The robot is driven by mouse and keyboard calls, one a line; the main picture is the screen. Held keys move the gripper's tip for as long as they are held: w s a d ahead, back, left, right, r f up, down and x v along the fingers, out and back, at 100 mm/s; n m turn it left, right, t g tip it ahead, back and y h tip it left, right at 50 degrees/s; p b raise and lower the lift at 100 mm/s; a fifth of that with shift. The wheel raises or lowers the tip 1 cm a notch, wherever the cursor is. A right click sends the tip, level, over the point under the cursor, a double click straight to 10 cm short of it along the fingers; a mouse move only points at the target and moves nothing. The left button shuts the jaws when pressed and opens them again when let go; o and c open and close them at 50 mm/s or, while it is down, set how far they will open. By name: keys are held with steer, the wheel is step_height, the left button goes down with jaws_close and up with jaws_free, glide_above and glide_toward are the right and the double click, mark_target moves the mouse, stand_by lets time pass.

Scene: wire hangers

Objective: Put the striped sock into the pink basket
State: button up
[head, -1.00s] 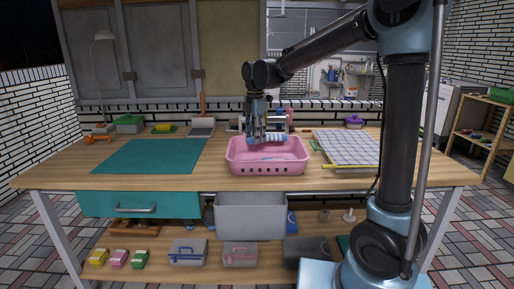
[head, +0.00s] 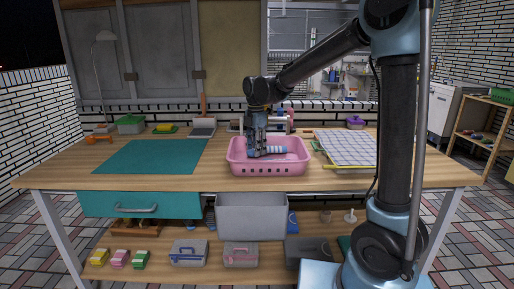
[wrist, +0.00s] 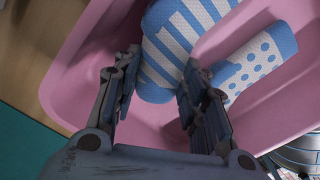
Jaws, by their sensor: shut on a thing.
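The blue-and-white striped sock (head: 275,150) is in my gripper (head: 258,153), low inside the pink basket (head: 268,170). In the wrist view the striped sock (wrist: 182,35) runs up from between the two fingers (wrist: 160,82), which are shut on it. The pink basket (wrist: 68,82) surrounds the fingers there. Whether the sock touches the basket floor is hard to tell. A blue-and-white dotted sock (wrist: 258,62) lies in the basket to the right of the right finger.
A teal mat (head: 150,156) lies left of the basket on the wooden table. A white gridded rack (head: 347,143) stands right of it, with a yellow rod along its front. A grey bin (head: 251,216) hangs below the table's front edge. Small boxes stand along the back.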

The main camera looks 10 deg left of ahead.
steer(key=shift+f, duration=0.25)
steer(key=o, duration=0.8)
steer(key=shift+r, duration=0.1)
step_height(320, 180, up, 13)
steer(key=s+d+f+m, duration=0.15)
steer(key=d+m, duration=0.45)
steer(key=d, duration=0.9)
steer(key=s+d+f+m+t, duration=0.1)
steer(key=s+d+f+m, duration=0.25)
steer(key=d, duration=0.35)
steer(key=s+d+f+m, duration=0.3)
steer(key=s+d+m, duration=0.2)
steer(key=d, duration=0.2)
steer(key=s+d+f+m+t, duration=0.1)
steer(key=s+d+f+m, duration=0.3)
steer(key=d, duration=0.3)
steer(key=s+d+f+m, duration=0.2)
steer(key=f, duration=0.1)
steer(key=s+d+f+m, duration=0.1)
steer(key=s+f+m, duration=0.2)
steer(key=s+d+f+m, duration=0.2)
steer(key=s+f+m, duration=0.1)
steer(key=shift+s+d+f+m, duration=0.2)
steer(key=shift+d+f+m, duration=0.05)
steer(key=shift+d+f, duration=0.1)
